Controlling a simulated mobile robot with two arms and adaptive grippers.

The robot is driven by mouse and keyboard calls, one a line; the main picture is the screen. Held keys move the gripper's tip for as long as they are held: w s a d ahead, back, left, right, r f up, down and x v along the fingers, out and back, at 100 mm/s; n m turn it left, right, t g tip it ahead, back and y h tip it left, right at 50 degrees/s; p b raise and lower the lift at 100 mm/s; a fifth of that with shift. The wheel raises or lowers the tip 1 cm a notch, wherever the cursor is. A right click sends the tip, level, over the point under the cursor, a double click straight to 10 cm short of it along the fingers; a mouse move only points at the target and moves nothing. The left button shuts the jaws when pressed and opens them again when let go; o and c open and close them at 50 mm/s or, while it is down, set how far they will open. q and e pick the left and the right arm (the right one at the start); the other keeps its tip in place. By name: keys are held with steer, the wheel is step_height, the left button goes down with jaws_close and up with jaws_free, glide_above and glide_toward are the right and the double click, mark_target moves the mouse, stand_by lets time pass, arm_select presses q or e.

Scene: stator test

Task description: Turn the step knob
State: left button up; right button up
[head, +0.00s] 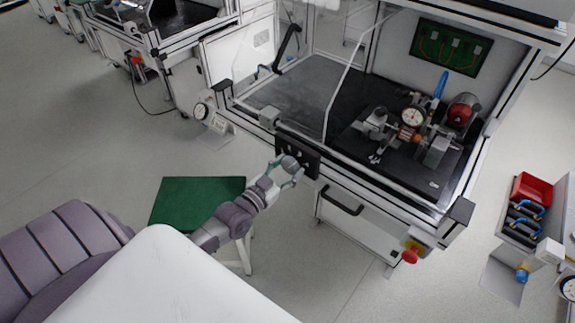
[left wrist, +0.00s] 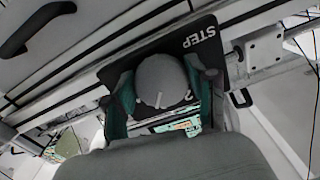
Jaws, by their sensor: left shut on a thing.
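The step knob (left wrist: 162,80) is a grey rounded cap on a black panel (left wrist: 112,75) with the white word STEP beside it in the left wrist view. In the head view, the black panel (head: 312,165) is on the front edge of the test bench, and the grey knob (head: 290,163) shows at its lower part. My left gripper (head: 285,172) is at the panel, shut on the knob, with one finger on each side. In the left wrist view, the teal-lined fingers (left wrist: 163,98) flank the knob. My right gripper is not in view.
The bench enclosure (head: 345,83) holds a fixture with a dial gauge (head: 412,118) at its right. Below are a black drawer handle (head: 342,202) and a red emergency button (head: 410,256).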

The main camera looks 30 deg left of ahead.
arm_select(q)
steer(key=n, duration=0.5)
steer(key=shift+d+n+p, duration=0.1)
steer(key=shift+n+p, duration=0.2)
steer(key=shift+p, duration=0.1)
steer(key=n, duration=0.5)
steer(key=shift+d+n, duration=0.1)
steer(key=shift+n, duration=0.3)
steer(key=o, duration=1.2)
steer(key=shift+c, duration=0.2)
steer(key=s+a, duration=0.1)
steer(key=s, duration=1.1)
